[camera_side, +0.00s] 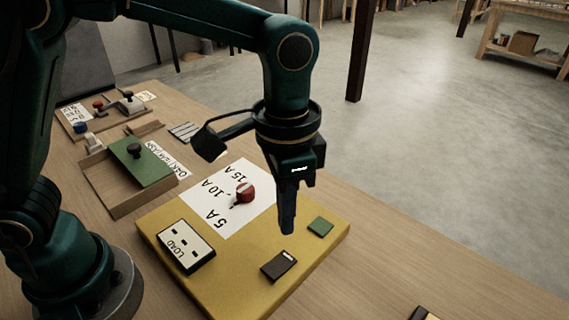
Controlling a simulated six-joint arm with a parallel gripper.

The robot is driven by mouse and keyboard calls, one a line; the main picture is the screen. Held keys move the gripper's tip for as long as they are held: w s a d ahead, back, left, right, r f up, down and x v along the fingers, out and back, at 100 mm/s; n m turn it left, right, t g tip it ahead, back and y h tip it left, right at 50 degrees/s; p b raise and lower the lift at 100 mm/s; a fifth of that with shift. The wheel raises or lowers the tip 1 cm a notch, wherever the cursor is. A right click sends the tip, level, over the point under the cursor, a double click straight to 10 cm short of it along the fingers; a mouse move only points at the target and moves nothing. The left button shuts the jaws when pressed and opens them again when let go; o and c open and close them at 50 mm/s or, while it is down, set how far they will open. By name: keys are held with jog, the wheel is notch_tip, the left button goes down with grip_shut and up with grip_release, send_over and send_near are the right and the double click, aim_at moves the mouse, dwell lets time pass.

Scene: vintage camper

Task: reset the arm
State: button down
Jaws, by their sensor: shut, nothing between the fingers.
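My gripper (287,222) is shut and empty. It points down above the right part of a yellow board (200,285). The board carries a white sheet marked 5 A, 10 A and 15 A (222,222) with a red knob (245,191) on it. A LOAD block (186,246) with dark slots sits at the board's left. A dark block with a pale end (278,265) and a green square (320,227) lie near the gripper. I cannot tell the exact height of the fingertips above the board.
A wooden tray (117,205) with a green, black-knobbed lid (146,165) stands left of the board. Several knobbed pieces (128,102) stand behind it. A dark object (423,314) is cut off at the bottom edge. The table's right side is mostly clear.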

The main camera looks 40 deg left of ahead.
jog(key=s+a+r+n+t, duration=0.2)
jog(key=a+r+n+t, duration=0.1)
jog(key=a+r, duration=0.55)
jog(key=s+a+f+n+t, duration=0.2)
jog(key=s+a+f+n, duration=0.1)
jog(key=s+a, duration=0.2)
jog(key=shift+s+f+t, duration=0.3)
jog(key=shift+s+f, duration=0.05)
jog(key=shift+s, duration=0.5)
